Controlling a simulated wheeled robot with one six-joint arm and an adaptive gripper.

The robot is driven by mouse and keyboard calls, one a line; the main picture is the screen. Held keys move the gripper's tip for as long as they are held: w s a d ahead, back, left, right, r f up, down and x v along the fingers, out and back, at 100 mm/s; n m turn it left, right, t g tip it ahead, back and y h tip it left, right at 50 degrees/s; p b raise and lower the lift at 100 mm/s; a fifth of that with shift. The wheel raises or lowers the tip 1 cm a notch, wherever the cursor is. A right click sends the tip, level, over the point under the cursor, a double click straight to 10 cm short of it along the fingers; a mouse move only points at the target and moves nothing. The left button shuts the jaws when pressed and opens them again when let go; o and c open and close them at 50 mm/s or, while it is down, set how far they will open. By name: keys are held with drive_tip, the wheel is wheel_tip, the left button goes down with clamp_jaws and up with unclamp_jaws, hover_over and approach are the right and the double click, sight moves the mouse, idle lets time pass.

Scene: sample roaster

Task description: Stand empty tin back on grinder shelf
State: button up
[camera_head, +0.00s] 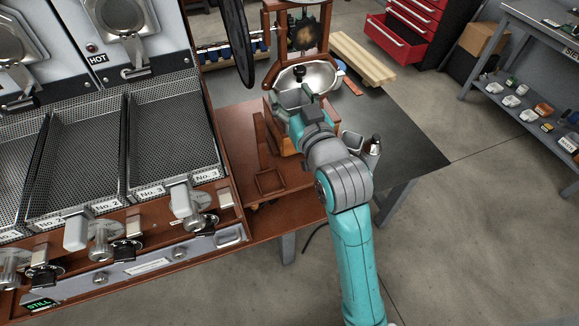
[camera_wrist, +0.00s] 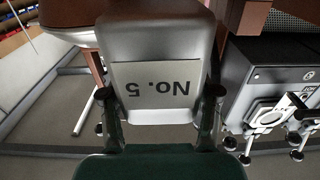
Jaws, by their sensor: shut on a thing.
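A grey metal tin (camera_wrist: 152,40) fills the upper middle of the wrist view, with a label reading No. 5 upside down. My gripper (camera_wrist: 160,100) is shut on it, one dark finger at each side. In the head view my gripper (camera_head: 308,116) is in front of the grinder (camera_head: 305,35), close to its wooden body. A pale metal part (camera_head: 287,97) shows just beyond the gripper and may be the tin. The grinder has a silver bowl (camera_head: 322,76). A small square wooden ledge (camera_head: 270,181) lies low at its left. The tin's inside is hidden.
The roaster with mesh trays (camera_head: 172,135) fills the left. The table's right part is clear.

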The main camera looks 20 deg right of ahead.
sight(286, 143)
wheel_tip(286, 143, down, 18)
drive_tip(key=shift+r, duration=0.25)
drive_tip(key=shift+f, duration=0.1)
idle(0.4)
drive_tip(key=o, duration=1.3)
drive_tip(key=s, duration=1.2)
